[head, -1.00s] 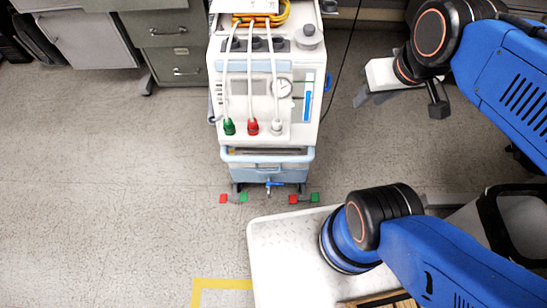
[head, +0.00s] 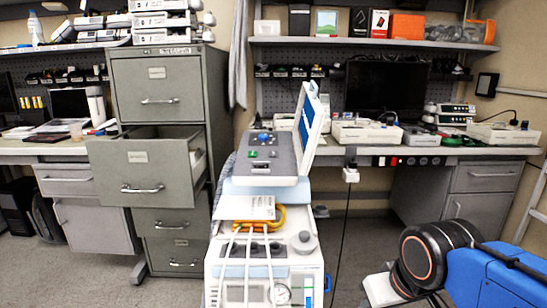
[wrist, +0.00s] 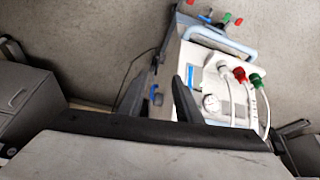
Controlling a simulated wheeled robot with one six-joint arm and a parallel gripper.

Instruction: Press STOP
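A white medical cart machine (head: 264,255) stands in the middle of the head view. Its sloped grey control panel (head: 270,155) carries a blue knob, green buttons and a small red spot beside a raised screen (head: 312,118) seen edge-on. I cannot read any label, so I cannot tell which control is STOP. In the wrist view, my gripper (wrist: 163,80) has its two dark fingers apart with nothing between them. The machine's front (wrist: 215,75), with a gauge and coloured connectors, is beyond and to the right. In the head view the fingers are out of frame.
A grey filing cabinet (head: 160,130) with an open drawer (head: 145,170) stands left of the machine. A workbench (head: 450,150) with several white devices runs behind. A black cable (head: 343,230) hangs to the machine's right. Some floor is clear between machine and my arm.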

